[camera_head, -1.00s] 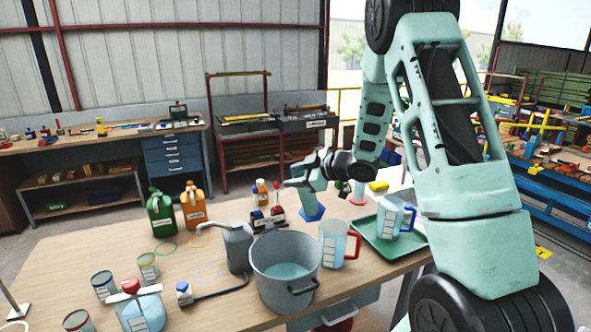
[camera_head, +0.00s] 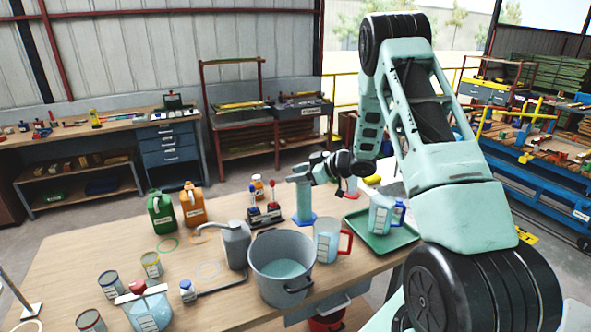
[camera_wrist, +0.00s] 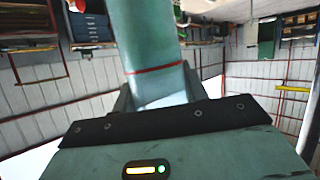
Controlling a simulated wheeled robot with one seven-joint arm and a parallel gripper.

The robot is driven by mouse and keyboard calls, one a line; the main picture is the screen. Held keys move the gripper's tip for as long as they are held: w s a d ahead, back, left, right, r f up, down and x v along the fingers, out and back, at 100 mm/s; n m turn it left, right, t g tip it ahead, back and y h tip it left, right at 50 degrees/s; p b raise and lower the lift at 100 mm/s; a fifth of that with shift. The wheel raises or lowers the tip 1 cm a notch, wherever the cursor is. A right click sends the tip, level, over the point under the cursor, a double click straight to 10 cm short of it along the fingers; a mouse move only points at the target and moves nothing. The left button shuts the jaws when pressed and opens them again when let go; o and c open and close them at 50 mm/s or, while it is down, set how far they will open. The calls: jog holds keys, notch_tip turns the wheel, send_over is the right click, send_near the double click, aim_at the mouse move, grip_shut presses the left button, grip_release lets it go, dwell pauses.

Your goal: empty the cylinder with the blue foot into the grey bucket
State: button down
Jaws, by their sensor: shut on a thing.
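The cylinder with the blue foot (camera_head: 303,204) is upright behind the grey bucket, pale blue-green and see-through. My gripper (camera_head: 304,177) is shut on its upper part. In the wrist view the cylinder (camera_wrist: 150,45) runs up between the fingers, with a red ring line around it. I cannot tell whether its foot touches the table or is slightly lifted. The grey bucket (camera_head: 268,283) stands at the front of the table, with light blue liquid inside. The inside of the cylinder is not clear to see.
A jug with a red handle (camera_head: 328,242) stands right of the bucket. A blue-handled jug (camera_head: 381,214) is on a green tray (camera_head: 402,240). A grey can (camera_head: 236,247) stands left of the bucket. A bottle rack (camera_head: 264,216) is close left of the cylinder.

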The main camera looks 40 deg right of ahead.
jog(key=shift+w+d, duration=0.15)
jog(key=shift+d, duration=0.1)
dwell(0.3)
notch_tip(320, 180, up, 3)
jog(key=p, duration=0.2)
jog(key=shift+p, duration=0.3)
jog(key=shift+f, duration=0.15)
